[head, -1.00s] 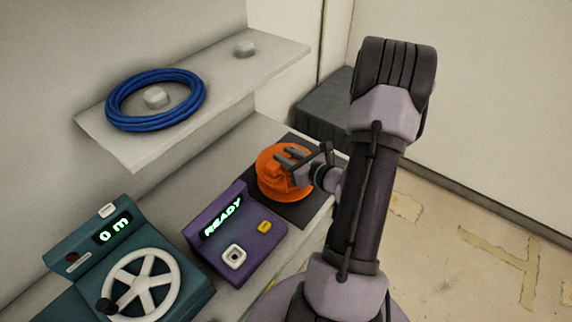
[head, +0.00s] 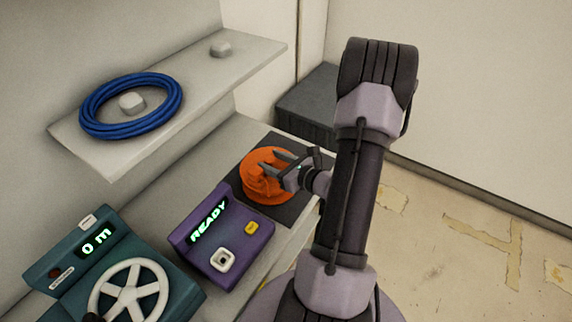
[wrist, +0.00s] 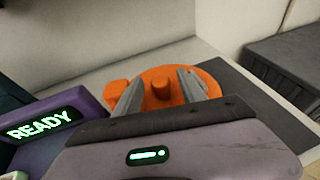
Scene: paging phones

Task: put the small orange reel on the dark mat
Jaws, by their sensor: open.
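The orange reel (head: 262,187) rests on the dark mat (head: 300,200) on the bench, right of the purple box. In the wrist view the reel (wrist: 163,92) shows a short round hub between my fingers, and the mat (wrist: 262,115) shows to its right. My gripper (head: 276,165) is open, with its two fingers apart over the reel's upper right side. In the wrist view my gripper (wrist: 158,90) has a finger on each side of the hub. I cannot tell whether the fingers touch the reel.
A purple box (head: 225,235) reading READY stands left of the mat. A teal unit (head: 60,275) with a white handwheel (head: 130,295) and a "0 m" display is at lower left. A dark box (head: 308,105) stands behind.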

